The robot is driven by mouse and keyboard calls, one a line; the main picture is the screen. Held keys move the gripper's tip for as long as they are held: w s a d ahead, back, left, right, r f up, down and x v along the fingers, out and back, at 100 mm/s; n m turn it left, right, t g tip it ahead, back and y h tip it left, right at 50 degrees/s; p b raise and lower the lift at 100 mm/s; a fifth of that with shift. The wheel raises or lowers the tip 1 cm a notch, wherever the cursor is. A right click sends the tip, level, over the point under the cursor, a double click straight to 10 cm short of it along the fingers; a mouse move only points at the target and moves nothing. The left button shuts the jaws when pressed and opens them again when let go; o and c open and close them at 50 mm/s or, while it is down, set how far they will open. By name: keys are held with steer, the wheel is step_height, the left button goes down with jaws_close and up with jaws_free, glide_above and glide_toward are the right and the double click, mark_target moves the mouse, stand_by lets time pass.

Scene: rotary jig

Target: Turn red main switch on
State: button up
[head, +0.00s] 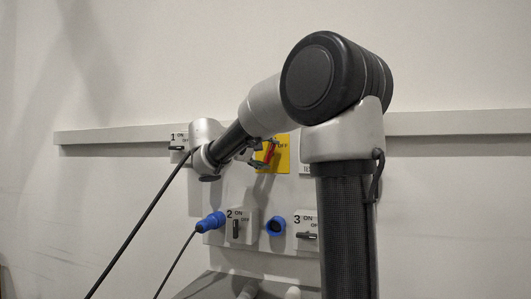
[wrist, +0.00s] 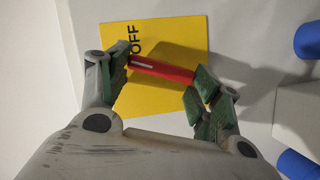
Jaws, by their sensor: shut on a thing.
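The red main switch (head: 271,151) is a red handle on a yellow plate (head: 284,160) on the upper part of the panel. The handle looks tilted in the head view. In the wrist view the red handle (wrist: 160,69) spans between the fingertips of my gripper (wrist: 164,70), with a finger at each end, over the yellow plate (wrist: 165,108). My gripper (head: 259,152) is shut on the handle.
Small black switches 1 (head: 178,147), 2 (head: 236,229) and 3 (head: 306,235) sit around the panel. A blue plug (head: 210,222) with a cable is beside switch 2, and a blue socket (head: 275,226) is left of switch 3. A rail (head: 110,136) runs along the wall.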

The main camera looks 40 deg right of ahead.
steer(key=shift+w+f+n+h, duration=0.15)
steer(key=shift+n+h, duration=0.25)
steer(key=shift+n, duration=0.55)
steer(key=shift+s+f+n+h, duration=0.15)
steer(key=shift+n+h, duration=0.25)
steer(key=shift+n, duration=0.55)
steer(key=shift+w, duration=0.1)
steer(key=o, duration=1)
steer(key=shift+a, duration=0.1)
steer(key=v, duration=1.2)
steer(key=shift+f, duration=0.1)
